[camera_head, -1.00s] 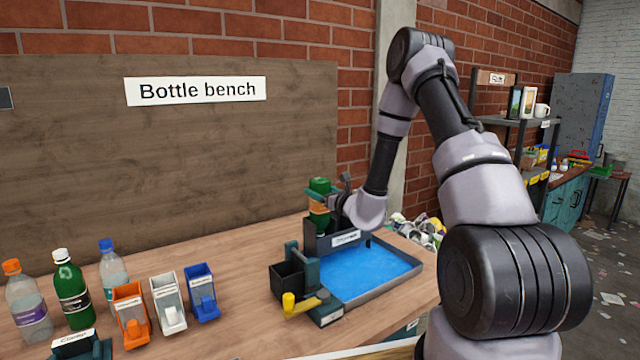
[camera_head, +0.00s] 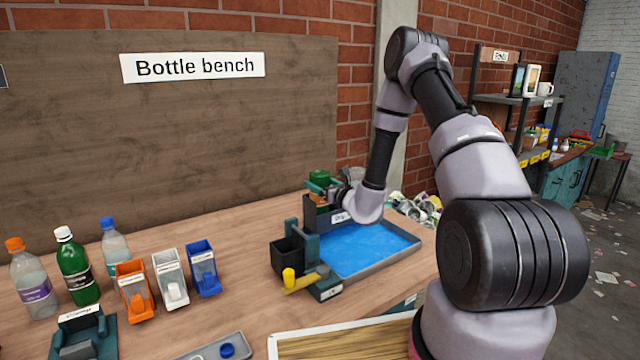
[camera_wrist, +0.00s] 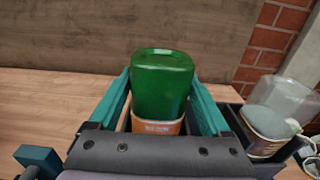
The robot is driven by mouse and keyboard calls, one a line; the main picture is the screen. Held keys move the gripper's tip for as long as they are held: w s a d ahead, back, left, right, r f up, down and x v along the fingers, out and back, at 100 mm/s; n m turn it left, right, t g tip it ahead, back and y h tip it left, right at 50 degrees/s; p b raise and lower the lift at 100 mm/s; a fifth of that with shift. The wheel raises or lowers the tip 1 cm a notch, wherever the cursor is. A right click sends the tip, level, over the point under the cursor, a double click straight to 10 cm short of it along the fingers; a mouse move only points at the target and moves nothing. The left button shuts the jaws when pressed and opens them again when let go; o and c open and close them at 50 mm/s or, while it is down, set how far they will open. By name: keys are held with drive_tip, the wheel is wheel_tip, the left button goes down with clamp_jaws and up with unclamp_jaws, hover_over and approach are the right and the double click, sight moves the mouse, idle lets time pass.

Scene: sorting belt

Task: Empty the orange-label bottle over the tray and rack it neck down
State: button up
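The orange-label bottle is a green bottle (camera_wrist: 163,85) with an orange label (camera_wrist: 158,127). It is upside down, base up, in the wrist view between the two teal fingers of my gripper (camera_wrist: 162,80), which look closed on its sides. In the head view the bottle (camera_head: 320,177) stands at the dark rack (camera_head: 322,214) behind the tray, its lower part hidden by the rack and fingers. Its neck is hidden, so I cannot tell how it is seated. The tray (camera_head: 398,257) has a blue inside and a grey rim.
A clear bottle (camera_wrist: 283,100) stands base up to the right in the wrist view. Orange, white and blue bins (camera_head: 203,268) and several upright bottles (camera_head: 75,265) are on the left. A dark box (camera_head: 290,258) and yellow lever (camera_head: 289,279) stand left of the tray.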

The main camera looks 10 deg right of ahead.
drive_tip(key=shift+o, duration=0.6)
drive_tip(key=v, duration=1)
drive_tip(key=shift+s+d, duration=0.2)
drive_tip(key=shift+s, duration=0.15)
